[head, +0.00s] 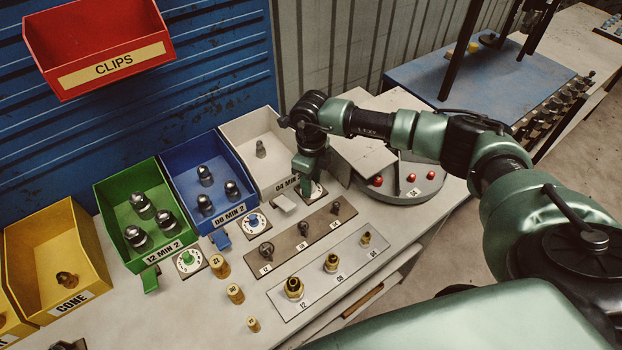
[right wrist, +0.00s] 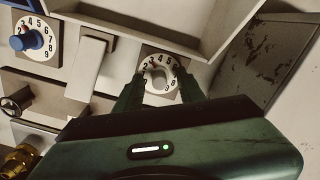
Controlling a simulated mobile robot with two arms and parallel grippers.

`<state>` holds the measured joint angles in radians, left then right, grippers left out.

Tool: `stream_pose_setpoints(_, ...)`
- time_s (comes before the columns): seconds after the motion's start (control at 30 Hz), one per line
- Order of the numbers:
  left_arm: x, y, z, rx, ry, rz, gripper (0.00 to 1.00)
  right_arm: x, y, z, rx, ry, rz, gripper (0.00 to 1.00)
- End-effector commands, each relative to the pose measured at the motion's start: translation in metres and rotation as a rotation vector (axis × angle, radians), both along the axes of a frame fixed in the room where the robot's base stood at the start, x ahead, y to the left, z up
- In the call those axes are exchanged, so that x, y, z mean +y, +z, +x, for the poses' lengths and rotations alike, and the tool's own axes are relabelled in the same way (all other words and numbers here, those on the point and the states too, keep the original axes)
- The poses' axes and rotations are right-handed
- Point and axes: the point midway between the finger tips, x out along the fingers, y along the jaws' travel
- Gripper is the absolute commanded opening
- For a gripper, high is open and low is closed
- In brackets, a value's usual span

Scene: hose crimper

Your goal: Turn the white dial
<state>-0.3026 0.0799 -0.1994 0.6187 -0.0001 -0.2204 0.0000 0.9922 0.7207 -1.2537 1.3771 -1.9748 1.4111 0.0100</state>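The white dial (head: 318,191) sits on the bench in front of the white bin, mostly hidden by my right gripper (head: 307,182) in the head view. In the right wrist view the white dial (right wrist: 160,76) shows as a square plate with a numbered ring and a pale knob in the middle. My right gripper (right wrist: 158,88) points down at it. Its two fingers are apart, one on each side of the knob. I cannot tell whether they touch it. My left gripper is in neither view.
The white bin (head: 258,132) stands just behind the dial. A blue dial (head: 254,222) and a green dial (head: 188,261) lie to the left. A grey round turntable (head: 405,187) with red parts is close on the right. Fitting plates (head: 330,268) lie in front.

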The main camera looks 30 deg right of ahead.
Motion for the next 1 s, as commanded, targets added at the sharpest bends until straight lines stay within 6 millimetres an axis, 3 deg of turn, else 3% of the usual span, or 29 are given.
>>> stream_pose_setpoints(0.17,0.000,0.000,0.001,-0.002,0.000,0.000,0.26,0.000,0.000,0.000,0.000,0.001,0.000,0.39)
stream_pose_setpoints(0.33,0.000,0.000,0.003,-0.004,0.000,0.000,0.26,0.000,0.000,0.000,0.001,0.000,0.001,0.00)
stream_pose_setpoints(0.67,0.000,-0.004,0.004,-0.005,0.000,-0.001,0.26,0.000,-0.001,0.000,-0.001,0.022,0.001,0.00)
stream_pose_setpoints(1.0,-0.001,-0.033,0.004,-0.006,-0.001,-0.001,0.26,0.000,-0.004,0.001,-0.003,0.210,0.000,0.00)
